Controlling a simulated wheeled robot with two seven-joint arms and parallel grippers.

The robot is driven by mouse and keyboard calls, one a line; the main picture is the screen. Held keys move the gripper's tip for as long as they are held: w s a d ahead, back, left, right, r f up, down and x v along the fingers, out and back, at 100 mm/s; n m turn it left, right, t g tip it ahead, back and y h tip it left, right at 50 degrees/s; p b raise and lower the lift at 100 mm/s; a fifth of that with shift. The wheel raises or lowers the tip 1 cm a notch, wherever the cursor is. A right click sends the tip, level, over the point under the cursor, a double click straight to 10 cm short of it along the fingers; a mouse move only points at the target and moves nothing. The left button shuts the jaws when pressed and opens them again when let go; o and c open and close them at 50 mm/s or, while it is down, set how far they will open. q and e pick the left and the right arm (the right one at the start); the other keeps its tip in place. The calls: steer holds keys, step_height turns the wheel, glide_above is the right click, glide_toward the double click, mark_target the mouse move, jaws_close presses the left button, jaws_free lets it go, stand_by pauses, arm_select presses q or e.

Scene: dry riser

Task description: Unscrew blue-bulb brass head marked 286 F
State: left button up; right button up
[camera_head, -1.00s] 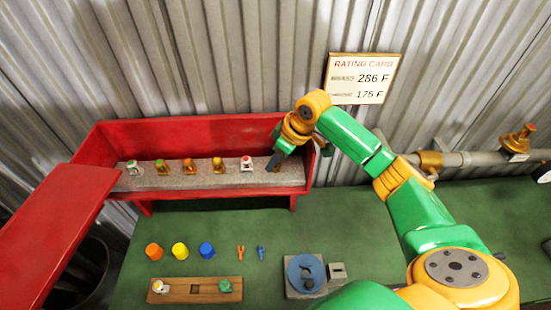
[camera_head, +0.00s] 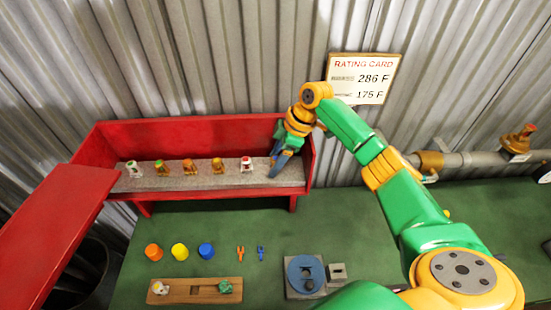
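My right gripper (camera_head: 278,168) reaches into the right end of the red open box (camera_head: 200,130), its fingers pointing down just above or at the grey bed (camera_head: 175,182). Whether its fingers are open or shut, or hold anything, I cannot tell. A row of small heads stands on the bed to its left: a white one with green (camera_head: 134,168), several brass-coloured ones (camera_head: 190,168), and a white one with red (camera_head: 247,166) nearest the gripper. No blue-bulb head can be made out; the gripper covers the bed's right end. The rating card (camera_head: 362,79) reads 286 F and 175 F.
The green bench holds orange, yellow and blue caps (camera_head: 206,250), small orange and blue tools (camera_head: 261,254), a wooden tray (camera_head: 190,290) and a round blue fixture (camera_head: 305,273). A pipe with a brass fitting (camera_head: 518,140) runs at right. The box's red lid (camera_head: 60,220) hangs out left.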

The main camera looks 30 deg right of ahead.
steer(key=m, duration=0.2)
steer(key=m+t+h, duration=0.1)
steer(key=m, duration=0.1)
steer(key=shift+m+t, duration=0.3)
steer(key=shift+m, duration=0.1)
steer(key=m+h, duration=0.1)
steer(key=m, duration=0.2)
steer(key=shift+s+a+m+t, duration=0.1)
steer(key=shift+m+t, duration=0.2)
steer(key=shift+m, duration=0.1)
steer(key=m+h, duration=0.2)
steer(key=m, duration=0.2)
steer(key=m+h, duration=0.1)
steer(key=m, duration=0.3)
steer(key=shift+m+h, duration=0.3)
steer(key=shift+h, duration=0.1)
jaws_close()
steer(key=n+y, duration=0.1)
steer(key=n, duration=0.1)
steer(key=shift+n, duration=0.3)
steer(key=n+y, duration=0.1)
steer(key=n, duration=0.2)
